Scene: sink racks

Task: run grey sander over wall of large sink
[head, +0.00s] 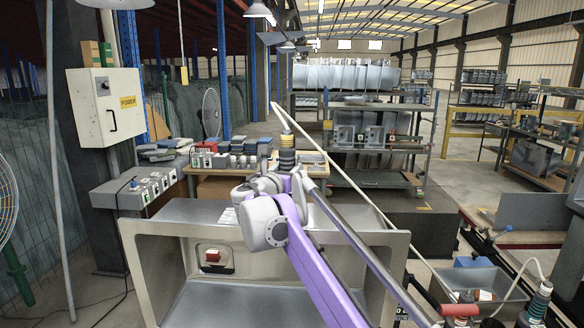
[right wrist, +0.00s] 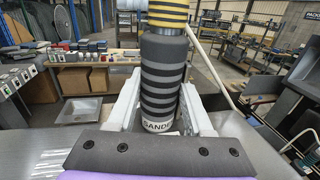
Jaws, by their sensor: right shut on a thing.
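The large sink (head: 150,262) is a wide grey metal basin in front of me, its back wall facing me. My right gripper (head: 284,178) is shut on the grey sander (head: 287,145), a dark cylinder with yellow bands at its top. In the right wrist view the sander (right wrist: 162,75) stands upright between pale fingers (right wrist: 160,106), with part of a label showing. The gripper overlaps the sink's back rim in the head view. Whether the sander touches the wall cannot be told; its lower end is hidden. My left gripper is not in view.
A pale hose (head: 340,165) runs from the sander's top down to the right. A smaller basin (head: 470,282) at lower right has a red-handled tool (head: 455,310) by it. A crowded workbench (head: 235,162) stands behind.

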